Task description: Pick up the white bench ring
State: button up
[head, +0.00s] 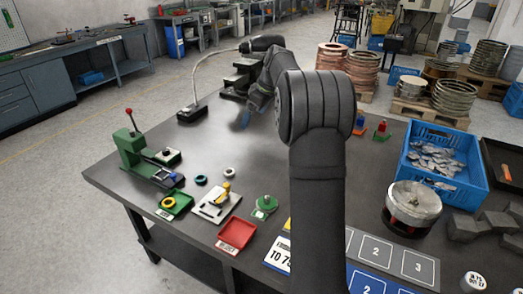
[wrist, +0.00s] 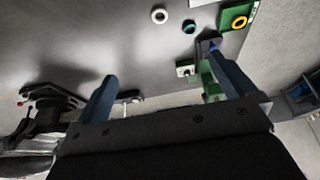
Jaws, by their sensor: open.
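The white bench ring (head: 229,172) lies flat on the dark table, right of a dark teal ring (head: 200,180). In the wrist view the white ring (wrist: 159,15) is near the top edge, with the teal ring (wrist: 189,26) to its right. My gripper (head: 245,118) is above the far part of the table, well away from the white ring. In the wrist view my gripper (wrist: 165,85) has its two blue fingers wide apart, with nothing held between them.
A green press (head: 126,150) with a red-knobbed lever stands at the table's left. A green tray (head: 178,207) with a yellow ring, a white plate (head: 207,213) and a red tray (head: 236,234) lie nearer. A blue crate (head: 462,160) is at right. The table beyond the white ring is clear.

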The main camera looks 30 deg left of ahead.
jog(key=c, duration=1.7)
jog(key=shift+c, duration=0.2)
jog(key=n+h, duration=0.2)
jog(key=h, duration=0.3)
send_over(227, 174)
jog(key=f, duration=2.3)
jog(key=shift+w+d+f, duration=0.1)
jog(key=shift+w+f, duration=0.05)
jog(key=shift+w, duration=0.05)
jog(key=shift+s+f, duration=0.15)
jog(key=shift+f, duration=2.5)
